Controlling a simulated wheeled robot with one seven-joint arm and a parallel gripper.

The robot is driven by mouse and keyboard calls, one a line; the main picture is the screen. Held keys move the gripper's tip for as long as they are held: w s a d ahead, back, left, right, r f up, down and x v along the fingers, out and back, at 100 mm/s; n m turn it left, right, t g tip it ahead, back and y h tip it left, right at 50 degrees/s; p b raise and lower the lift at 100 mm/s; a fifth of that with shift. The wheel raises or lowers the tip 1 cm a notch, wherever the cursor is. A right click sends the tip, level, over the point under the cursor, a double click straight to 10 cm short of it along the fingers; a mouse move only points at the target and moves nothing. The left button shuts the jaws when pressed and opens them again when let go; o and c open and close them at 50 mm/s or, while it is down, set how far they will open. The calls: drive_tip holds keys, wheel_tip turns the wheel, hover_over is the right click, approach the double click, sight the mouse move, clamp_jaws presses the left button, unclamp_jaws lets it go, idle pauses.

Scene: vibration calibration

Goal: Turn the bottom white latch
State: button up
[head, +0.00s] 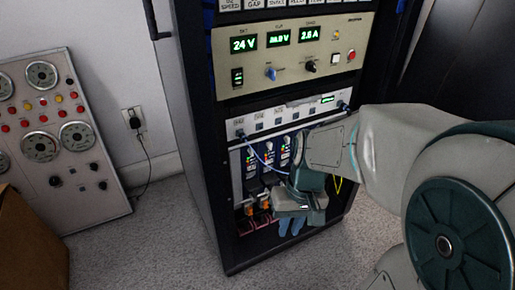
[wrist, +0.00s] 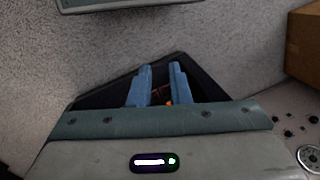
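My gripper (head: 291,226) is low in front of the open rack cabinet in the head view, with its blue fingers pointing down. In the wrist view, the two blue fingers of my gripper (wrist: 161,76) stand apart with a gap between them, and I see nothing held. The rack's lower bay (head: 240,195) holds several dark modules, partly covered by my gripper and arm. I cannot make out the bottom white latch in either view; it may be hidden behind my gripper or too small.
Orange connectors (head: 264,203) and red parts (head: 245,226) sit low in the rack, left of my gripper. A cable (head: 262,158) loops across the modules. A dial panel (head: 62,140) and a cardboard box (head: 28,245) stand at left. Carpet in front is clear.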

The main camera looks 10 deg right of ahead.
drive_tip(key=w+d+f+m+t+y+p, duration=0.1)
drive_tip(key=w+d+f+m+y+p, duration=0.2)
drive_tip(key=w+f+y, duration=0.7)
drive_tip(key=w+d+f+m+t+p, duration=0.25)
drive_tip(key=d+f+m+t, duration=0.2)
drive_tip(key=t, duration=0.25)
drive_tip(key=w+d+f+m+t+p, duration=0.1)
drive_tip(key=w+d+f+m+t, duration=0.25)
drive_tip(key=f+t, duration=0.3)
drive_tip(key=b+x, duration=0.3)
drive_tip(key=x, duration=1)
drive_tip(key=shift+w+r+n, duration=0.15)
drive_tip(key=shift+r+n, duration=0.05)
drive_tip(key=shift+n, duration=0.2)
drive_tip(key=shift+d, duration=0.1)
clamp_jaws()
